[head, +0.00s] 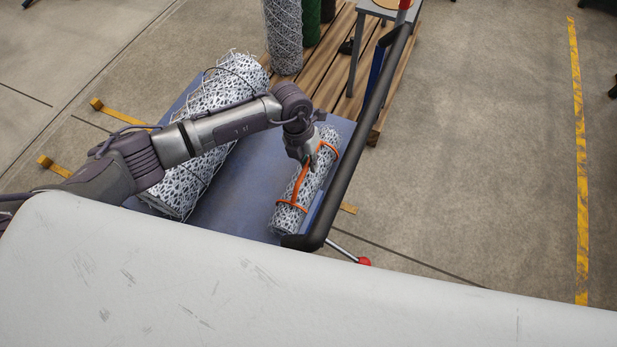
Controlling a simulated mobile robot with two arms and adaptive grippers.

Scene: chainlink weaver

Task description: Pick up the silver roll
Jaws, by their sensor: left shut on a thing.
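A small silver chainlink roll (288,217) with an orange strap handle (298,186) lies on the blue cart deck (232,206), near its right side. My left gripper (311,164) comes down over the upper half of this roll and is shut at the orange handle. The fingers are small here and partly hide the handle. A larger silver chainlink roll (222,93) bound with dark ties lies on the same deck to the left, partly behind my left arm. My right gripper is not in view.
A black cart handle bar (352,130) runs along the deck's right side, close to the small roll. Upright silver (283,35) and green rolls stand on a wooden pallet (340,80) behind, near a grey stool. Open concrete floor lies to the right.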

